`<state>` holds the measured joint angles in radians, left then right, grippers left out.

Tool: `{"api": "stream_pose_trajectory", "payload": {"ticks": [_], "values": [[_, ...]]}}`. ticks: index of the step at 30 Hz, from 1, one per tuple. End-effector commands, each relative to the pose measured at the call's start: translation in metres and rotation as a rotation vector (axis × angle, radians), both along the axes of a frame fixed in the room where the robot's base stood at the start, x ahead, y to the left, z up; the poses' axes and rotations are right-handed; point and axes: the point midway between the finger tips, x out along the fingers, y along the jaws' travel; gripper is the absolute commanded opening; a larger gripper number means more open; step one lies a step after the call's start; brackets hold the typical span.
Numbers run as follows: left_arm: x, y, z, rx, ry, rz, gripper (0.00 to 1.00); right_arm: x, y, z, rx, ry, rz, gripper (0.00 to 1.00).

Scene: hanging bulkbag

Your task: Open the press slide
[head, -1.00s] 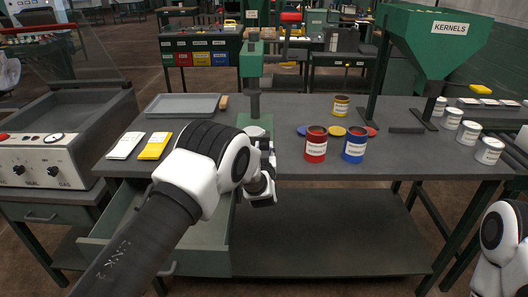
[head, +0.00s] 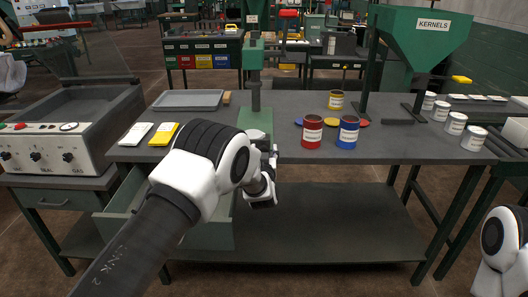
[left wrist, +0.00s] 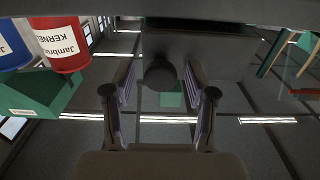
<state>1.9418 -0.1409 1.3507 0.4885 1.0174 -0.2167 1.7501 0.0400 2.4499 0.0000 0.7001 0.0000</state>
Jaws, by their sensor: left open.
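The green press (head: 254,62) stands on the table near its front edge, with a dark upright column and a green base (head: 257,119). My left gripper (head: 263,198) is at the table's front edge, just below the press base in the picture, open. My left wrist partly hides the base's front. In the left wrist view, the scene is upside down and the open fingers (left wrist: 157,108) stand apart with nothing gripped. A dark round-ended part (left wrist: 160,73) and a dark block (left wrist: 200,55) are beyond the fingers; I cannot tell whether they belong to the press slide.
A drawer (head: 125,192) hangs open below the table, behind my left arm. Red (head: 312,134) and blue (head: 348,133) cans stand right of the press; a grey tray (head: 188,101) lies left. The kernels hopper (head: 428,40) is farther right. The lower shelf (head: 320,225) is bare.

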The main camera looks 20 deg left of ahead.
Motion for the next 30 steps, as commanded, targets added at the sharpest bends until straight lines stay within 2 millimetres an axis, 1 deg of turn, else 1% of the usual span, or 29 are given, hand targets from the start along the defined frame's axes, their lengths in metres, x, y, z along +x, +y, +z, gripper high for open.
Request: {"api": "stream_pose_trajectory", "payload": {"ticks": [4,7,15,19,23,30], "values": [[-0.005,-0.002,0.0,0.0,0.001,0.0,0.57,0.0,0.0,0.0,0.0,0.0,0.0,0.4],[-0.019,-0.006,0.0,0.001,0.002,-0.001,0.57,0.0,0.0,0.0,0.0,0.0,0.0,0.4],[-0.085,-0.026,0.0,0.004,0.003,-0.003,0.57,0.0,0.0,0.0,0.0,0.0,0.0,0.4],[-0.107,-0.032,0.0,0.001,0.002,-0.002,0.57,0.0,0.0,0.0,0.0,0.0,0.0,0.4],[-0.115,-0.033,0.0,0.001,0.0,-0.001,0.57,0.0,0.0,0.0,0.0,0.0,0.0,0.4],[-0.115,-0.033,0.0,0.0,0.0,0.0,0.57,0.0,0.0,0.0,0.0,0.0,0.0,0.4]]}}
